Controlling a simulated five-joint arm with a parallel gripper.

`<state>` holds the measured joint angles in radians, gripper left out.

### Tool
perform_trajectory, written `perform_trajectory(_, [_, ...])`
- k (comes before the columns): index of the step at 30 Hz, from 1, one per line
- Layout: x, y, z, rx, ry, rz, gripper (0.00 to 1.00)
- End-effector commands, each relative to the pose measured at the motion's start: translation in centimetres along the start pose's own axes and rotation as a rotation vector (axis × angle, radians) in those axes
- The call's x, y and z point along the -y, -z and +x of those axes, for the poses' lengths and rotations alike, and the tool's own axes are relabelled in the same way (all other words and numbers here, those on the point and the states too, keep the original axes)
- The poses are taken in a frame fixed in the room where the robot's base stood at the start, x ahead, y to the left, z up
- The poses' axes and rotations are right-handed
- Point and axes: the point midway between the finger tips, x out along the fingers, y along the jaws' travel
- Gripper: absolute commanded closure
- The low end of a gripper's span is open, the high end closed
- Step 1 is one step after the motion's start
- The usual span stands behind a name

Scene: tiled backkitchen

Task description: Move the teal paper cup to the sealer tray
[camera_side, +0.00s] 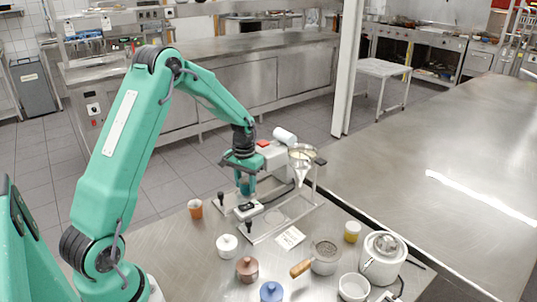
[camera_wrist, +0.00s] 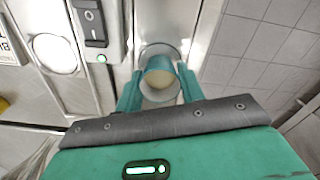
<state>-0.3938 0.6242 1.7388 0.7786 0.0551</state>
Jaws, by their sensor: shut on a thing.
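The teal paper cup (camera_wrist: 160,64) is upright between the two fingers of my gripper (camera_wrist: 160,84); the wrist view looks down into its pale inside. In the side view the cup (camera_side: 246,188) is partly hidden by my gripper (camera_side: 245,178), which is shut on it. The sealer tray (camera_side: 278,226) is the flat metal plate at the sealer's foot. The cup is over the tray's back-left part, in line with a round ring in the wrist view. I cannot tell whether it touches the tray.
The white sealer body with its switch box (camera_side: 248,209) and a metal funnel (camera_side: 302,158) stand close to my gripper. An orange cup (camera_side: 195,208) is to the left. A white jar (camera_side: 227,245), brown jar (camera_side: 247,268), blue jar (camera_side: 271,291) and saucepan (camera_side: 325,257) stand in front.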

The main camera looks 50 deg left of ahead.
Motion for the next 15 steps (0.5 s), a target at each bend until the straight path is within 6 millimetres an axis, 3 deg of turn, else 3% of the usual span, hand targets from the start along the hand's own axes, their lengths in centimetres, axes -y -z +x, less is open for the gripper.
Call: perform_trajectory(15, [0.00, -0.01, 0.34, 0.000, 0.000, 0.000, 0.88])
